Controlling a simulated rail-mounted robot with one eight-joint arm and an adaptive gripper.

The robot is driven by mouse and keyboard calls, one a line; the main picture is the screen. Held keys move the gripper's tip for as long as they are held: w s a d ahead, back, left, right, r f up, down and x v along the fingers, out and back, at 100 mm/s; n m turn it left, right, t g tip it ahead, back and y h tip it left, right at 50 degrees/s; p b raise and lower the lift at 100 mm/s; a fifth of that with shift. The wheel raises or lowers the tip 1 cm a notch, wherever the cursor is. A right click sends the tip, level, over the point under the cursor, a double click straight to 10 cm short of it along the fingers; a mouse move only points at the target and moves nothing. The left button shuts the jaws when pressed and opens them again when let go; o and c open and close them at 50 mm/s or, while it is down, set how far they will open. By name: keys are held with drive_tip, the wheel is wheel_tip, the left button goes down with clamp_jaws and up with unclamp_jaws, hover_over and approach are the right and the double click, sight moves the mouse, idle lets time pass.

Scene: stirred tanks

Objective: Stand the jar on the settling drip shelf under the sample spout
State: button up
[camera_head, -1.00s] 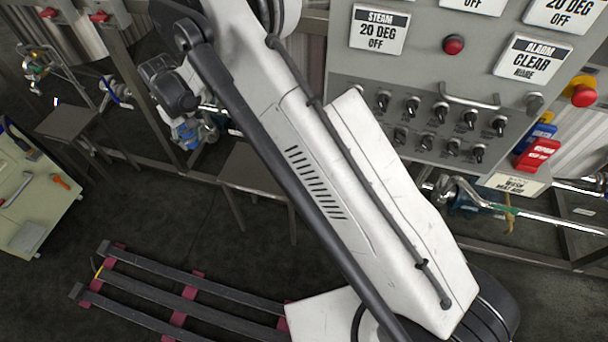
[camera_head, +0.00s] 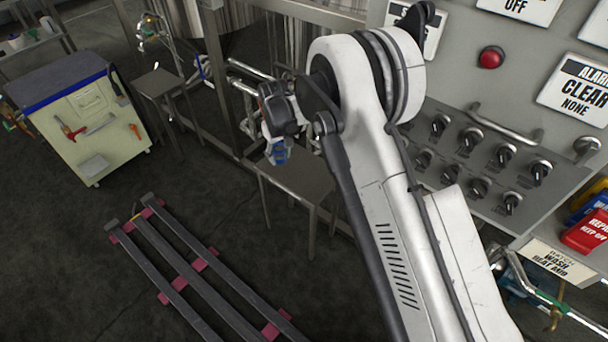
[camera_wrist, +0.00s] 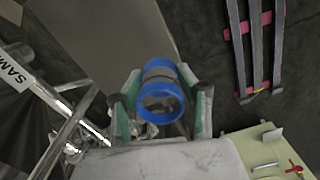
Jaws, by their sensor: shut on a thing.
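The jar, with a blue rim and clear body (camera_wrist: 161,72), is between the fingers of my gripper (camera_wrist: 160,102) in the wrist view. In the head view my gripper (camera_head: 278,128) hangs past the far end of my arm, with the blue of the jar (camera_head: 281,154) at its tip. A grey drip shelf (camera_head: 297,180) on legs lies below the jar there; the gap is hard to judge. A grey plate (camera_wrist: 88,28) fills the upper left of the wrist view. A second shelf (camera_head: 157,83) stands farther left. Which is the settling one cannot be read.
A sign beginning "SAM" (camera_wrist: 14,70) and metal pipes are left in the wrist view. A control panel (camera_head: 450,115) fills the right of the head view. A tool cart (camera_head: 85,110) and a low rack (camera_head: 180,265) stand on the floor.

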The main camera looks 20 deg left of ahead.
drive_tip(key=b, duration=0.2)
hover_over(301, 178)
wheel_tip(301, 178, down, 4)
drive_tip(key=shift+f, duration=0.15)
drive_tip(key=shift+f+b, duration=0.4)
drive_tip(key=shift+f, duration=1.55)
drive_tip(key=shift+f, duration=0.2)
drive_tip(key=o, duration=1.1)
drive_tip(key=shift+o, duration=0.2)
drive_tip(key=shift+r, duration=0.15)
drive_tip(key=shift+o, duration=0.5)
wheel_tip(301, 178, up, 12)
drive_tip(key=p, duration=0.3)
